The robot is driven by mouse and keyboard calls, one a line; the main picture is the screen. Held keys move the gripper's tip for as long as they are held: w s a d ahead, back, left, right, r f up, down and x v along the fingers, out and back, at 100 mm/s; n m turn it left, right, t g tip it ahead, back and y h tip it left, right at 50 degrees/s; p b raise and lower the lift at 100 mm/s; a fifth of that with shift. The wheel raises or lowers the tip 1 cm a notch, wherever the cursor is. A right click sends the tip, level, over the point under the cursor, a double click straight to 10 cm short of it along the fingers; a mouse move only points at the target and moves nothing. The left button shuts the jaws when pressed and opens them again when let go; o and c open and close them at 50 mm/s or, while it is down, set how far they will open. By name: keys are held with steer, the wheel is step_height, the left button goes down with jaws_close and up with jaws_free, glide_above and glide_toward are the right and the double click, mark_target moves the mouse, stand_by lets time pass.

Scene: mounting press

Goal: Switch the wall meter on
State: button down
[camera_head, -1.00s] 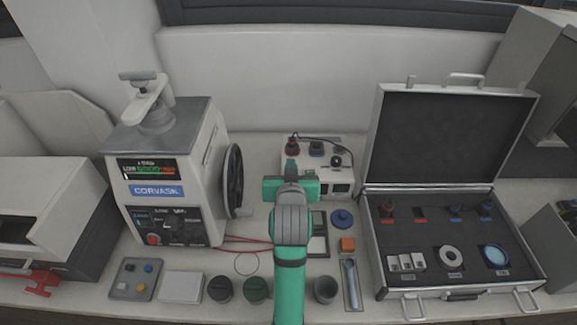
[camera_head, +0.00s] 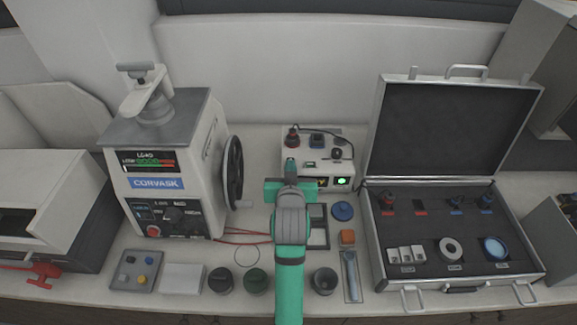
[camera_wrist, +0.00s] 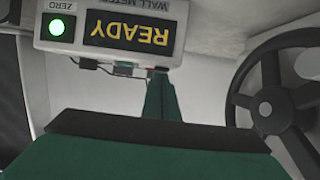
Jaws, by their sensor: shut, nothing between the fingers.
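The wall meter (camera_head: 318,168) is a small white box at the back of the bench, right of the press. In the wrist view the meter (camera_wrist: 180,38) is upside down: its screen (camera_wrist: 128,31) shows READY in yellow, and its green ZERO button (camera_wrist: 57,27) is lit. The lit green button (camera_head: 342,181) also shows in the head view. My gripper (camera_head: 291,163) is shut and empty at the left part of the meter's top. In the wrist view its fingertips (camera_wrist: 159,74) reach a small red part there; I cannot tell whether they touch it. My gripper hides the meter's left front.
The press (camera_head: 165,165) with its black handwheel (camera_head: 234,172) stands left of my gripper. An open case (camera_head: 372,262) stands right. A blue lidded item (camera_head: 343,211), an orange block (camera_head: 347,237) and dark cups (camera_head: 257,281) lie in front.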

steer(key=shift+w+f, duration=0.1)
steer(key=shift+d, duration=0.15)
steer(key=shift+a+r, duration=0.25)
steer(key=shift+r, duration=0.6)
steer(key=shift+d, duration=0.1)
